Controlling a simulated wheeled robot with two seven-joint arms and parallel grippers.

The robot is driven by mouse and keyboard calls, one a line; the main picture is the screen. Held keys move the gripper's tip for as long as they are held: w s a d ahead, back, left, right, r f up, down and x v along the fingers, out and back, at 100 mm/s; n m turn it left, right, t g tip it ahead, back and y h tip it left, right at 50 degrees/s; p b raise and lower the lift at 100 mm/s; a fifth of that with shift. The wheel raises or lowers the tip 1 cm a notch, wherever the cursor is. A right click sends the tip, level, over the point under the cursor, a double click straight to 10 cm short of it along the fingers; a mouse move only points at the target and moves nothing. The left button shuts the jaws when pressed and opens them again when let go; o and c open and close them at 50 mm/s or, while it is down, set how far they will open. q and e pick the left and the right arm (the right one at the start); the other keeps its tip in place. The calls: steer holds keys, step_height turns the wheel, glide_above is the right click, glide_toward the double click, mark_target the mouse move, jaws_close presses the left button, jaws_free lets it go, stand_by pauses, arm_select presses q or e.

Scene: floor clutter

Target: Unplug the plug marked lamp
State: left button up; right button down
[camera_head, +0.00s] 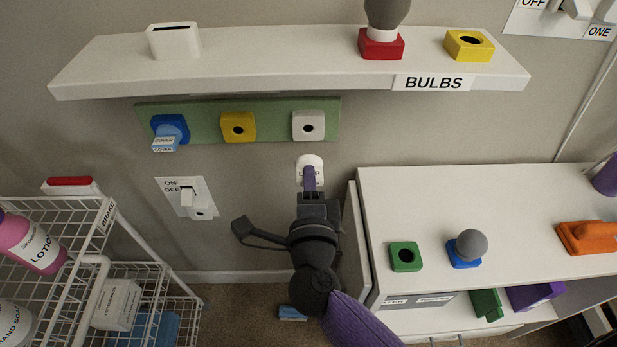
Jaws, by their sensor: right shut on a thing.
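A white plug (303,171) with dark lettering, partly hidden, shows at the wall below the green strip. The letters that show end in P, which fits the lamp mark. The gripper is shut on the plug. The fingers hide the join between plug and wall, so I cannot tell whether the plug sits in a socket. My left gripper is not in view.
A shelf marked BULBS (300,68) juts out above the green strip (205,124). A white cabinet (500,195) stands close on the right. A wire cart (130,240) with bottles stands at left. A switch plate (187,198) is on the wall. A blue block (293,313) lies on the floor.

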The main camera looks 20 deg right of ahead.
mark_target(309, 157)
steer(key=p+x, duration=0.1)
steer(key=x, duration=0.3)
steer(key=shift+d, duration=0.1)
steer(key=shift+x, duration=0.75)
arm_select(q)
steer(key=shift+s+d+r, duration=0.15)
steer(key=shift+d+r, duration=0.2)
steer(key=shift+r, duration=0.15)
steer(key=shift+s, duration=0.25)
